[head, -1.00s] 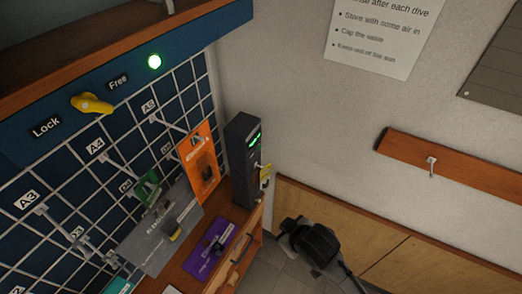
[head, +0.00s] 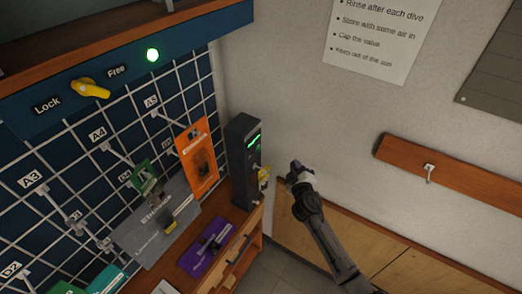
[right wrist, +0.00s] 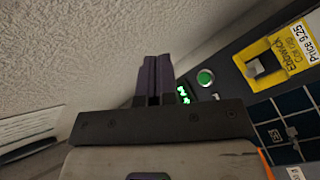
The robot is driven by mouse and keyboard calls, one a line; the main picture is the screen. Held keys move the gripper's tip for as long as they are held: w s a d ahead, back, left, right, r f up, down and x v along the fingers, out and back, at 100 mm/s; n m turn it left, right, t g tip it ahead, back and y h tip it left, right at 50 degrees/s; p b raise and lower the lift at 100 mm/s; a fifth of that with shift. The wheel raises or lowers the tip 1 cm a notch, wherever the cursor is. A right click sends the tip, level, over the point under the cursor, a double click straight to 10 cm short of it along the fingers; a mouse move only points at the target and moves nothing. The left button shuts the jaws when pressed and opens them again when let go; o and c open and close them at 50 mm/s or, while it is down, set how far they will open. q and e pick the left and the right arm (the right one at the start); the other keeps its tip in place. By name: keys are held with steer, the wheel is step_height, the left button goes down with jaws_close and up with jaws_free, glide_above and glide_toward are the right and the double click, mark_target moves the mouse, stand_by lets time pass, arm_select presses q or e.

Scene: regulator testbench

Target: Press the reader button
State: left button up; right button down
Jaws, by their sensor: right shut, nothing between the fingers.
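The reader is a tall dark box (head: 241,165) with a green lit display (head: 253,141), standing at the right end of the wooden shelf in the head view. A small pale part sits on its front below the display; I cannot tell whether it is the button. My right gripper (head: 294,167) is just right of the reader, apart from it, its dark fingers shut and empty. In the right wrist view the shut fingers (right wrist: 158,78) cover part of the scene beside the green display digits (right wrist: 184,95). A round green light (right wrist: 205,77) shows close by. My left gripper is out of view.
A yellow tag (head: 264,175) is at the reader's right side. Orange (head: 199,160), grey and purple (head: 207,249) packages hang or lie left of it on the grid and shelf. A yellow Lock/Free knob (head: 90,89) is above.

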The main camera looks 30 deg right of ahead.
mark_target(259, 148)
steer(key=shift+w+a+r+n+t+y, duration=0.25)
steer(key=shift+a+t+y, duration=0.1)
steer(key=shift+a+y, duration=0.1)
steer(key=shift+w+a+r+n+t+y, duration=0.15)
steer(key=shift+a+r+t+y, duration=0.05)
steer(key=shift+a+t+y, duration=0.2)
steer(key=shift+w, duration=0.1)
steer(key=shift+w+a+b, duration=0.55)
steer(key=shift+w, duration=0.75)
steer(key=shift+w+a+b, duration=0.6)
steer(key=shift+w, duration=0.75)
steer(key=shift+w+a+b, duration=0.55)
steer(key=shift+w, duration=0.75)
